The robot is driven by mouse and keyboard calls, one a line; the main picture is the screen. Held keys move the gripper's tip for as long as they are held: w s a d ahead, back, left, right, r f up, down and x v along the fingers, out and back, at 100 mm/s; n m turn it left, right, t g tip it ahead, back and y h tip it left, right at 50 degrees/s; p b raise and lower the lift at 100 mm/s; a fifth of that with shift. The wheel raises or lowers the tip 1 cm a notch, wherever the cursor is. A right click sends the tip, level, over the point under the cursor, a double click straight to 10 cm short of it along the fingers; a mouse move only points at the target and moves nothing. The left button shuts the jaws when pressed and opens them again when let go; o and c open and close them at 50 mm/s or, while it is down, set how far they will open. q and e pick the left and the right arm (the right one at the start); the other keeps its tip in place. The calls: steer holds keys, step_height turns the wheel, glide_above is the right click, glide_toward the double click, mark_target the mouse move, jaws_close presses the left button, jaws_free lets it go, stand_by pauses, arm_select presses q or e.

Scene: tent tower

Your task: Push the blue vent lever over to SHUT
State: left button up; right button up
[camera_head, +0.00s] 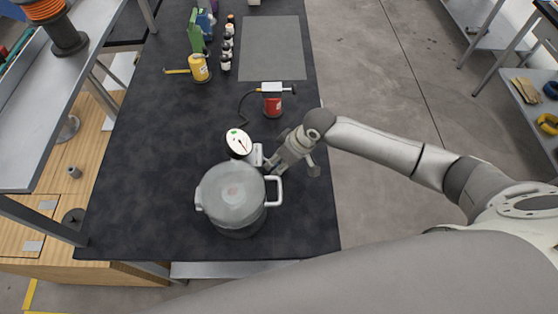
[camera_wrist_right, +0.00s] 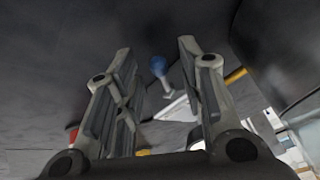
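The blue vent lever shows in the right wrist view as a round blue knob (camera_wrist_right: 157,64) on a short pale stem. It is seen between the two fingers of my right gripper (camera_wrist_right: 156,52), which stand apart; I see no contact. In the head view my right gripper (camera_head: 270,163) is beside the grey lidded pot (camera_head: 230,190), at its upper right, close to the white block by the dial gauge (camera_head: 239,142). The lever cannot be made out there, and no SHUT marking is legible. My left gripper is not in view.
The pot's side handle (camera_head: 279,190) sticks out just below my right gripper. The left part of the dark table (camera_head: 145,150) is clear.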

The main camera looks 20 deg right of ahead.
steer(key=v, duration=1.2)
steer(key=shift+s+d+f, duration=0.1)
